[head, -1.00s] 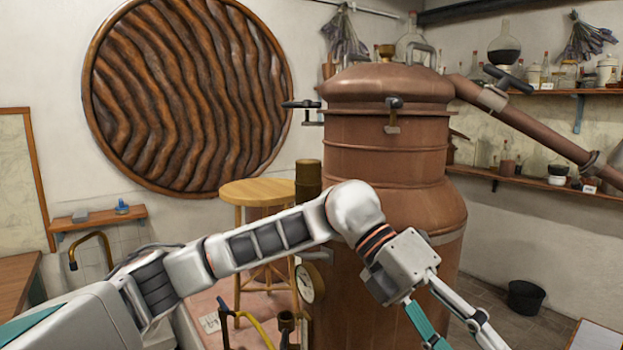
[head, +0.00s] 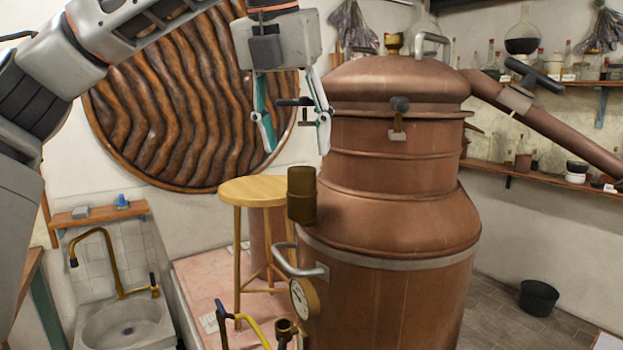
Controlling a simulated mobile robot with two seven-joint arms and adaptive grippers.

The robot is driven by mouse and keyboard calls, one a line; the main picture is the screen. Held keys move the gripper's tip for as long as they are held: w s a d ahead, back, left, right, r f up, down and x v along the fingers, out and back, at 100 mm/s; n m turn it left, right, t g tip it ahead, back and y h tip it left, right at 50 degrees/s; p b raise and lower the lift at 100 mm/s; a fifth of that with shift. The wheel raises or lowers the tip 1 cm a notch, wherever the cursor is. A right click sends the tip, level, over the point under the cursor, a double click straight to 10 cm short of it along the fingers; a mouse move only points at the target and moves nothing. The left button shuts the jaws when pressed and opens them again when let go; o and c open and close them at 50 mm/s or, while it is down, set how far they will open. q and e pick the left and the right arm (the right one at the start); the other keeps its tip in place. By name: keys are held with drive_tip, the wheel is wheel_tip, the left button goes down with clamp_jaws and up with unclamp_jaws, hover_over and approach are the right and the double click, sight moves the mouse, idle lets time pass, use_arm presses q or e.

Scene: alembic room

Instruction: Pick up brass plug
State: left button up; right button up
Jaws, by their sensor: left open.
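A dark brass cylinder (head: 301,195) stands upright at the left side of the copper still, right of the wooden stool; I cannot tell for sure if it is the brass plug. A smaller brass piece (head: 394,44) sits on top of the still's lid and could also be the plug. My left gripper (head: 297,148) is open and empty and points down. In the picture its fingertips are just above the brass cylinder, with a visible gap. What supports the cylinder is unclear. My right gripper is out of view.
The large copper still (head: 390,225) fills the middle, with a side handle (head: 292,265), a gauge (head: 304,298) and clamps. The wooden stool (head: 255,190) stands left of it. A sink (head: 128,325) is at lower left. A black bucket (head: 539,298) is on the right floor.

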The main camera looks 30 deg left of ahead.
sight(302, 168)
use_arm(q)
drive_tip(key=shift+w+a+f, duration=0.2)
drive_tip(key=shift+w+a, duration=0.15)
drive_tip(key=shift+w, duration=0.3)
wheel_tip(302, 168, down, 2)
drive_tip(key=shift+s, duration=0.1)
drive_tip(key=x, duration=0.3)
drive_tip(key=shift+w+d+f, duration=0.2)
drive_tip(key=shift+w+d, duration=0.05)
drive_tip(key=shift+w+f, duration=0.2)
drive_tip(key=shift+f, duration=0.25)
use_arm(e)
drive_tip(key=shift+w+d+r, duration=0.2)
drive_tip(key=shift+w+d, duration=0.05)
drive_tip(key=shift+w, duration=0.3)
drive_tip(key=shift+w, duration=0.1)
use_arm(q)
drive_tip(key=c, duration=1.3)
